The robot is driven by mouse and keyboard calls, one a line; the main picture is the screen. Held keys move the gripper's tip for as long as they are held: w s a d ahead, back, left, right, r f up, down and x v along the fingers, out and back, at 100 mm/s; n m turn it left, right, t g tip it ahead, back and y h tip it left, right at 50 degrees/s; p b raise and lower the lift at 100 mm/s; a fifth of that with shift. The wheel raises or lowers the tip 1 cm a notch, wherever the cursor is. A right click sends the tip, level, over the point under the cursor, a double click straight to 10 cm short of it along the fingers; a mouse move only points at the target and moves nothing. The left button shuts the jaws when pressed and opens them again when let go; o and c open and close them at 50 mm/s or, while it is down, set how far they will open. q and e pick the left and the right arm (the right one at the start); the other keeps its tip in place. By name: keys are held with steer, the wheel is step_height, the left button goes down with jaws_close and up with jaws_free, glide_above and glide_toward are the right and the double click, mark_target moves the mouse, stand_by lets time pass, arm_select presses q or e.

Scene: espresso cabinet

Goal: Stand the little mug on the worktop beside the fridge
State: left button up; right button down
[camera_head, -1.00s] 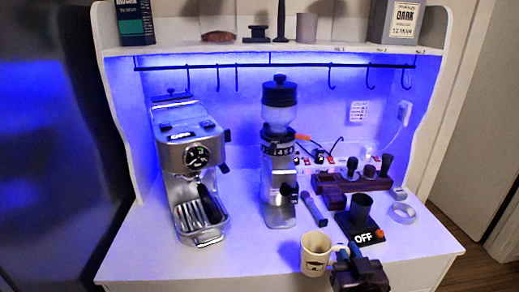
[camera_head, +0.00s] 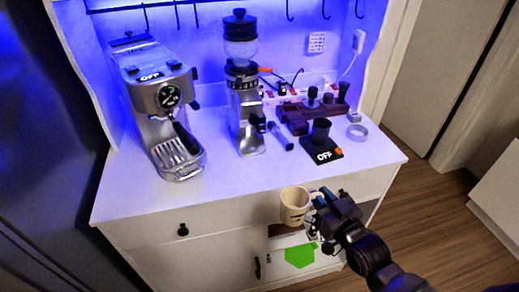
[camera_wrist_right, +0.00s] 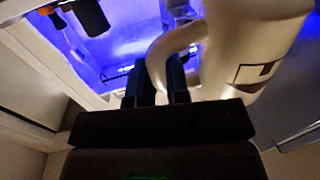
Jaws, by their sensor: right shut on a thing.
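The little cream mug (camera_head: 294,207) is upright in front of the cabinet's drawer front, just past the worktop's front edge in the head view. My right gripper (camera_head: 318,201) is shut on its handle, at the mug's right side. In the right wrist view the mug (camera_wrist_right: 250,45) fills the upper right, and its handle passes between the fingers of my gripper (camera_wrist_right: 157,82). The white worktop (camera_head: 228,180) lies behind the mug. A tall dark glossy panel (camera_head: 45,150), seemingly the fridge, stands at the left of the cabinet. My left gripper is not in view.
An espresso machine (camera_head: 160,105) stands at the worktop's left and a grinder (camera_head: 245,105) near the middle. The front strip of worktop is bare.

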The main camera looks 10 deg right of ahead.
steer(key=x, duration=1.7)
steer(key=shift+w+p, duration=0.2)
steer(key=shift+p, duration=0.15)
steer(key=shift+w+f, duration=0.15)
steer(key=shift+w, duration=0.1)
steer(key=shift+s+f, duration=0.15)
steer(key=shift+f, duration=0.15)
steer(key=c, duration=1.1)
jaws_free()
